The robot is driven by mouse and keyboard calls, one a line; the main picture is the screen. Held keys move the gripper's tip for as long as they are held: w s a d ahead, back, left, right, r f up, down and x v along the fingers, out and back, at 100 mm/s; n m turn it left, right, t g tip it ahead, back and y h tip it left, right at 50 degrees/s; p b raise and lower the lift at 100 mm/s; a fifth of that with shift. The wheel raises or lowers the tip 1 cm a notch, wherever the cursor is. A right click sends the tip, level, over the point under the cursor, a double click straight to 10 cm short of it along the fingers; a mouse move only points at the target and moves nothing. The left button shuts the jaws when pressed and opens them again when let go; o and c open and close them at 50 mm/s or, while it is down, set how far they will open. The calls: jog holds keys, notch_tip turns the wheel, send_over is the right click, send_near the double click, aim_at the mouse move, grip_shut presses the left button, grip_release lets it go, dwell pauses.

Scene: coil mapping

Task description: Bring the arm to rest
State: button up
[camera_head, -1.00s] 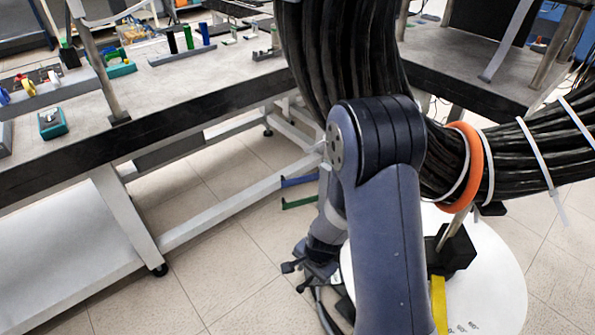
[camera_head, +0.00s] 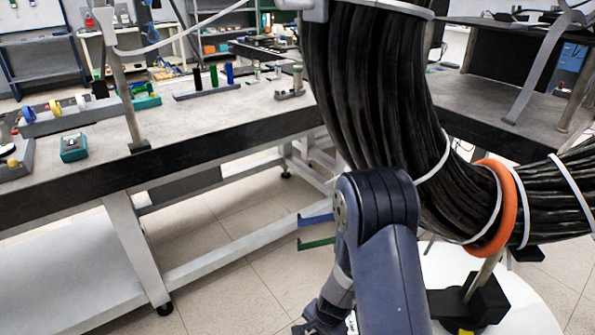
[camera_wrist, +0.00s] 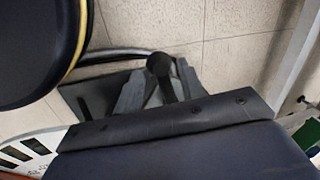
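My arm hangs down in the middle of the head view, its blue-grey links in front of the cable coil. My gripper (camera_head: 312,326) is at the lower edge of that view, low over the tiled floor and partly cut off. Its fingers are too small and cropped to show whether they are open or shut. I see no object held in it. The wrist view shows mostly dark parts of my own body close up, with floor tiles (camera_wrist: 235,50) beyond.
A thick black cable coil (camera_head: 375,95) with an orange ring (camera_head: 508,210) stands right beside my arm, on a white round base (camera_head: 535,310). A grey workbench (camera_head: 200,115) with several small parts runs along the left. Another bench (camera_head: 470,90) is behind the coil. Floor between is clear.

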jog(key=shift+w+a+r, duration=0.1)
jog(key=shift+m+p, duration=0.3)
jog(key=shift+p, duration=0.1)
notch_tip(320, 180, up, 11)
jog(key=s+d+p, duration=0.1)
jog(key=p, duration=0.5)
jog(key=f+b, duration=0.2)
jog(key=f, duration=0.2)
jog(key=f+b, duration=0.2)
jog(key=f, duration=0.2)
jog(key=w+a+f+b, duration=0.1)
jog(key=f+b, duration=0.2)
jog(key=f, duration=0.1)
jog(key=shift+s+d+r+n+b, duration=0.25)
jog(key=shift+d+r+n+b, duration=0.15)
jog(key=shift+n, duration=0.4)
